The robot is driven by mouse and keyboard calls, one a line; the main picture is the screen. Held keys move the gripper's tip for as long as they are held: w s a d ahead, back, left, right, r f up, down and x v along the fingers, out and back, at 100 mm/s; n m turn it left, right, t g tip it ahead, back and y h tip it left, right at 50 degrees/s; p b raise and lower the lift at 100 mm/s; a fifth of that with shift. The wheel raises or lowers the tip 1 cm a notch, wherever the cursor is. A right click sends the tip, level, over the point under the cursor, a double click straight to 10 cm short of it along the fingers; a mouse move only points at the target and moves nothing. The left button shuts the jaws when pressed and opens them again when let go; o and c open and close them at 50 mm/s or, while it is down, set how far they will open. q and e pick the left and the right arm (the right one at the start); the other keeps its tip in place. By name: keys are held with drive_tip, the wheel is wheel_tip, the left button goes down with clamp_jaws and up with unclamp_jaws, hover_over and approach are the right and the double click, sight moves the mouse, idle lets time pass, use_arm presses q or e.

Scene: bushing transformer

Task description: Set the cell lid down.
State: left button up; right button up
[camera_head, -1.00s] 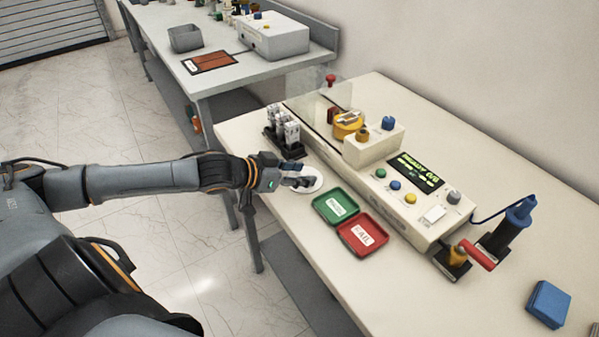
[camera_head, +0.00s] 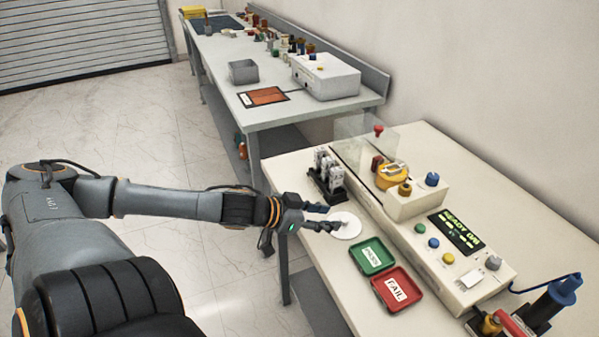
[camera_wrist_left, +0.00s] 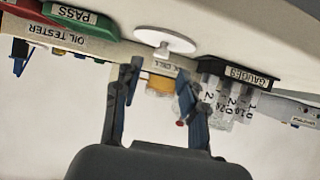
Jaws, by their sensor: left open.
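The cell lid, a flat white disc (camera_head: 347,227), lies on the bench near its front-left edge. In the left wrist view, which is upside down, the lid (camera_wrist_left: 172,40) shows a small knob and rests against the bench top. My left gripper (camera_head: 334,219) is open, its fingers apart at the left side of the lid in the head view. The fingers hide a little of the lid's left edge in the head view. My right gripper is not in view.
A black gauge rack (camera_head: 327,184) stands just behind the lid. The green PASS tray (camera_head: 357,269) and red FAIL tray (camera_head: 383,296) lie in front of it. The oil tester (camera_head: 466,287) with its yellow cup (camera_head: 390,178) is to the right. Another bench (camera_head: 262,130) stands further back.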

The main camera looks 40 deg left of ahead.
use_arm(q)
drive_tip(key=p+v, duration=0.6)
drive_tip(key=v, duration=0.1)
drive_tip(key=shift+a, duration=0.1)
